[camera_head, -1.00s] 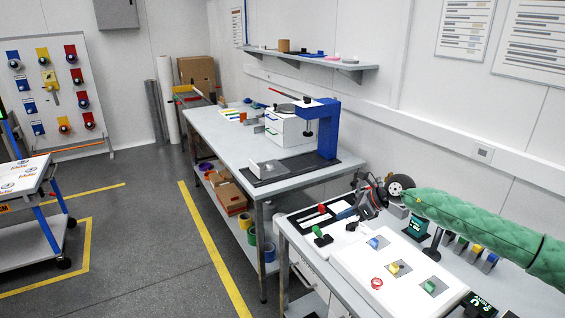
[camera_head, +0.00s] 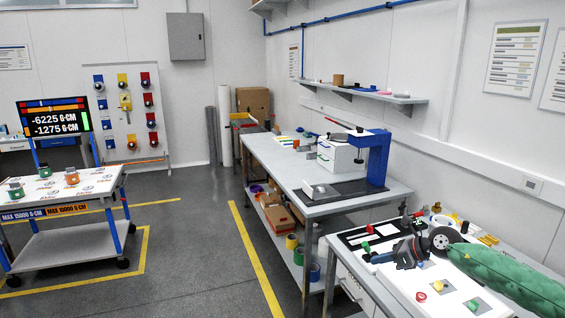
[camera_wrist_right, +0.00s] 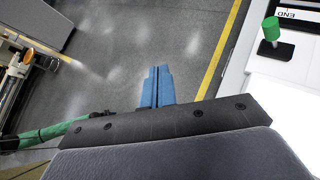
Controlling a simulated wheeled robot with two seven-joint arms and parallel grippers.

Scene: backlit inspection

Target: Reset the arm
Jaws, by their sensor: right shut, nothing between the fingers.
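My right arm, in a green quilted sleeve (camera_head: 510,276), comes in from the right edge in the head view. Its dark gripper (camera_head: 372,258) is above the white panel on the near bench. In the right wrist view the blue fingers (camera_wrist_right: 157,88) are together with nothing between them, over grey floor. My left gripper does not show in the head view. A green sleeve (camera_wrist_right: 50,133) crosses the left of the wrist view.
The white panel (camera_head: 400,290) bears a red ring (camera_head: 421,297) and coloured switches. A green knob (camera_wrist_right: 271,29) stands close to the right in the wrist view. A grey workbench (camera_head: 290,168) with a blue-framed machine (camera_head: 378,160) stands beyond.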

